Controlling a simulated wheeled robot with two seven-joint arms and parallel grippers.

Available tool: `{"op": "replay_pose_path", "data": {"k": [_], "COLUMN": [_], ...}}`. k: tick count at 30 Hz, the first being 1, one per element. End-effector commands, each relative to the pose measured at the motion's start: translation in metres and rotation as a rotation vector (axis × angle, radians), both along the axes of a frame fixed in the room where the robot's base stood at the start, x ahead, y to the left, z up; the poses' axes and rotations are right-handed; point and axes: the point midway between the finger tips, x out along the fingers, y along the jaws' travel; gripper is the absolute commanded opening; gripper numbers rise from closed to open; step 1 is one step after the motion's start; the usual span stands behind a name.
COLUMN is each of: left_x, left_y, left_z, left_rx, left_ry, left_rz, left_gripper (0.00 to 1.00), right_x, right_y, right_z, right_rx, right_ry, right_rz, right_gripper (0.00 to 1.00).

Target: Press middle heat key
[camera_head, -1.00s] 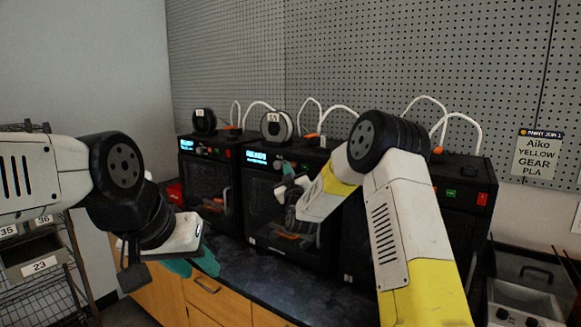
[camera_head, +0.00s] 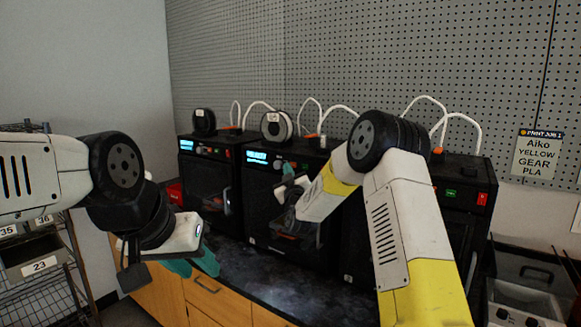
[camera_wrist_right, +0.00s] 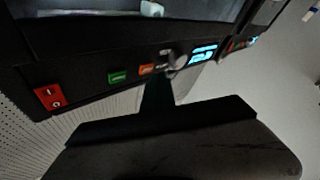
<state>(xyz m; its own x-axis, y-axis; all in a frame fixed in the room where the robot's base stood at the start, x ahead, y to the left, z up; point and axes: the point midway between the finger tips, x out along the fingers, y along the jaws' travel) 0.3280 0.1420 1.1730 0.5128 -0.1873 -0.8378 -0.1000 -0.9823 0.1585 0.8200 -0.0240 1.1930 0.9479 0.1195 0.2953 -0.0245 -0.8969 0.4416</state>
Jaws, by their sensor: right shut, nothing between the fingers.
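The middle printer (camera_head: 262,215) is a black box with a lit blue screen (camera_head: 257,157) at its upper left. In the right wrist view its front panel shows the screen (camera_wrist_right: 204,51), a round knob (camera_wrist_right: 178,60), an orange key (camera_wrist_right: 147,70), a green key (camera_wrist_right: 117,77) and a red switch (camera_wrist_right: 49,97). My right gripper (camera_head: 287,168) is shut and empty at this panel. Its dark tip (camera_wrist_right: 158,82) is at or just below the orange key; contact cannot be told. My left gripper (camera_head: 205,264), with teal fingers, hangs in front of the counter, its opening unclear.
A similar printer (camera_head: 205,185) stands to the left and another (camera_head: 462,195) to the right, partly behind my right arm. Spools and white tubes sit on top. The dark counter (camera_head: 240,285) in front is clear. A wire rack (camera_head: 45,290) stands at left.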

Motion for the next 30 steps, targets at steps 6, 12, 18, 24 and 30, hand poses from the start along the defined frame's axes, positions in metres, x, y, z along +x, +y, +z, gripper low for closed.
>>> {"op": "replay_pose_path", "data": {"k": [6, 12, 18, 24, 30], "left_x": [0.0, 0.0, 0.0, 0.0, 0.0], "left_y": [0.0, 0.0, 0.0, 0.0, 0.0], "left_z": [0.0, 0.0, 0.0, 0.0, 0.0], "left_rx": [0.0, 0.0, 0.0, 0.0, 0.0], "left_ry": [0.0, 0.0, 0.0, 0.0, 0.0], "left_rz": [0.0, 0.0, 0.0, 0.0, 0.0], "left_gripper": [0.36, 0.36, 0.36, 0.36, 0.36], "right_x": [0.0, 0.0, 0.0007, 0.0059, 0.0072], "right_y": [0.0, 0.0, -0.0005, -0.0043, -0.0053], "right_z": [0.0, 0.0, 0.0, 0.0002, 0.0002], "right_rx": [0.0, 0.0, 0.0, -0.001, 0.0], "right_ry": [0.0, 0.0, 0.0, 0.0, 0.0], "right_rz": [0.0, 0.0, 0.0, 0.0, 0.0], "right_gripper": [0.0, 0.0, 0.0, 0.0, 0.0]}}
